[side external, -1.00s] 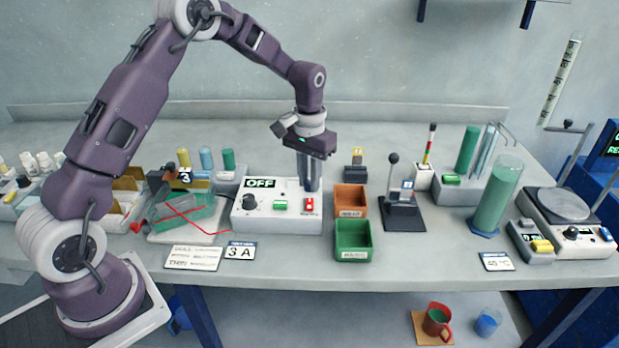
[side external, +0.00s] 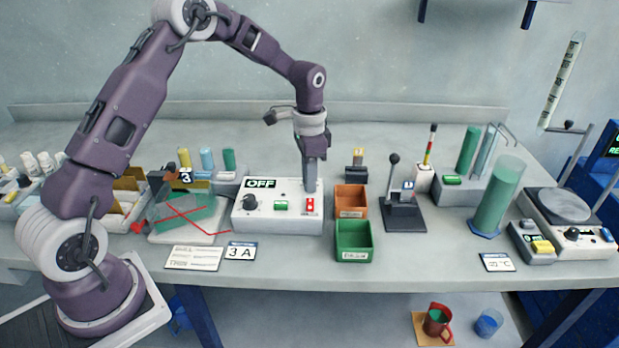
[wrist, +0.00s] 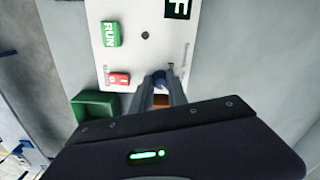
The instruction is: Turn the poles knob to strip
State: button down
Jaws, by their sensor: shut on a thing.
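A white control box (side external: 262,222) stands on the bench with an OFF display (side external: 260,183). It has a black dial (side external: 251,201), a green RUN button (side external: 281,205) and a red switch (side external: 310,205). My gripper (side external: 309,187) points down at the right end of the box, behind the red switch. In the wrist view my gripper (wrist: 160,92) is shut on a small grey knob (wrist: 160,77) that I take for the poles knob. The fingers hide most of it in the side view, and its setting is not readable. The small print beside it is too blurred to read.
Orange (side external: 351,197) and green (side external: 353,236) bins stand right of the box. A lever stand (side external: 404,214) is further right. A clear tank (side external: 184,212) with red wire sits to the left. Cards (side external: 240,251) lie in front.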

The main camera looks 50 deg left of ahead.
dwell(0.4)
jog(key=c, duration=1.3)
grip_release()
notch_tip(320, 180, up, 7)
jog(key=shift+r, duration=0.1)
